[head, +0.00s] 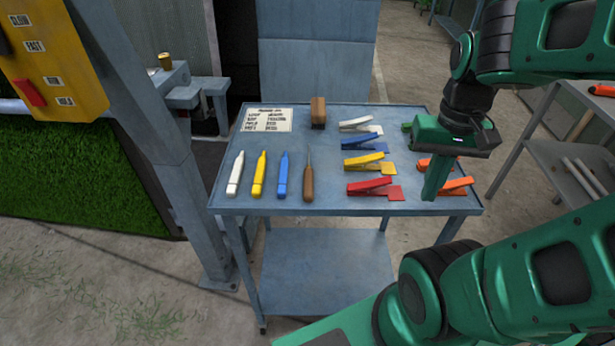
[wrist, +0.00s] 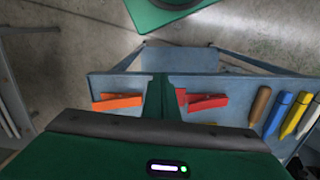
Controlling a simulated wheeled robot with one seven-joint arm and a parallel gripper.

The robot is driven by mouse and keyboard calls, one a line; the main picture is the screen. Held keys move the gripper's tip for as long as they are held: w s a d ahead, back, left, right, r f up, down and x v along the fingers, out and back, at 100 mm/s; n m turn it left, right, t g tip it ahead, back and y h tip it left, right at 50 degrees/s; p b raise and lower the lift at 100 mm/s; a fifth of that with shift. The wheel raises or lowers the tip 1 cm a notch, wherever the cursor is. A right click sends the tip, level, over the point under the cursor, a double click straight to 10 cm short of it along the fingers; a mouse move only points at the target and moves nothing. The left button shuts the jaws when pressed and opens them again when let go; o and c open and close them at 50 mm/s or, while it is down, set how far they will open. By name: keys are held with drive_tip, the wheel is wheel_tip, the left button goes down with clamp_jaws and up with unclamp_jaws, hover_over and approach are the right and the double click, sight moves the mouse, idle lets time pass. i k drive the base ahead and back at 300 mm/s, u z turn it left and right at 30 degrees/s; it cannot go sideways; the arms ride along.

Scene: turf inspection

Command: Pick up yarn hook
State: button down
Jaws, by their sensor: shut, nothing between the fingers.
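The yarn hook appears to be the tool with a brown wooden handle and thin metal shaft (head: 309,183), lying on the blue-grey table (head: 330,207) to the right of the blue marker. Its brown handle also shows at the right in the wrist view (wrist: 261,103). My gripper (head: 432,194) is shut and empty above the right part of the table, well to the right of the hook. Its green fingers also show in the wrist view (wrist: 160,88), between an orange clip and a red clip.
White, yellow and blue markers (head: 258,174) lie left of the hook. Several coloured clips, including a red one (head: 372,188), lie between hook and gripper. An orange clip (head: 455,186) is beside the gripper. A wooden block (head: 318,112) and a label card (head: 266,120) are at the back.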

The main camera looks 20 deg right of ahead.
sight(309, 172)
drive_tip(key=u, duration=0.2)
drive_tip(key=k, duration=0.45)
drive_tip(key=u, duration=0.5)
drive_tip(key=k, duration=0.85)
drive_tip(key=u, duration=0.55)
drive_tip(key=i, duration=1.4)
drive_tip(key=z, duration=0.6)
